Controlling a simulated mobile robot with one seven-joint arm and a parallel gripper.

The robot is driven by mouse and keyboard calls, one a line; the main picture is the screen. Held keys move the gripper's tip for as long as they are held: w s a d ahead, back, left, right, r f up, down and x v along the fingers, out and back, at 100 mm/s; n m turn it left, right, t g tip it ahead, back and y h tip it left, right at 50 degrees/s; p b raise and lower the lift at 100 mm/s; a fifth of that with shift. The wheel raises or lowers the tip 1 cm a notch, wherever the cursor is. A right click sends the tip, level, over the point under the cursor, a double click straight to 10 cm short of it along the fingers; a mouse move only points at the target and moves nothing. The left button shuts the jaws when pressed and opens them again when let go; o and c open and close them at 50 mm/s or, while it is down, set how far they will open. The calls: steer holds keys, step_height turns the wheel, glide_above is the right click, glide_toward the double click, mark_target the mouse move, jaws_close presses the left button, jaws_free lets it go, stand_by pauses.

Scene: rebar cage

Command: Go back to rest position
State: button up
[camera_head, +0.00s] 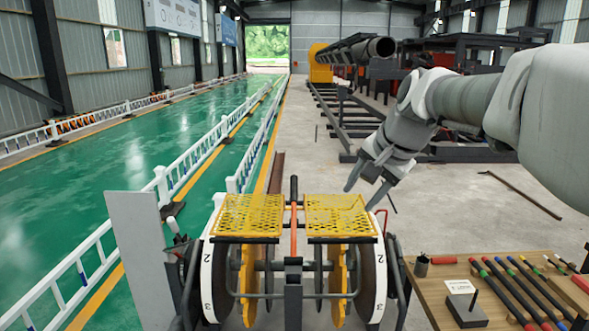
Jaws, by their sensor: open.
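My gripper (366,182) is at the end of my arm, which reaches in from the right edge. Its two fingers are spread apart and nothing shows between them. It hangs in the air, seen above and to the right of the machine with two yellow perforated plates (247,217). The fingers point down and to the left. I cannot tell how far the gripper is from the machine.
A wooden table (425,291) at the lower right holds several coloured rods (512,290), a small cup (421,266) and a block with a pin (466,309). White railings (195,155) run along the green floor at the left. Concrete floor lies open behind the machine.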

steer(key=s+f+n+h, duration=0.1)
steer(key=s+f+n, duration=0.3)
steer(key=s, duration=0.8)
steer(key=s+d+f+n+h, duration=0.1)
steer(key=s+f+n, duration=0.3)
steer(key=s, duration=0.9)
step_height(320, 180, down, 3)
steer(key=shift+s+d+f+g, duration=0.2)
steer(key=shift+s+g, duration=0.05)
steer(key=shift+g, duration=0.15)
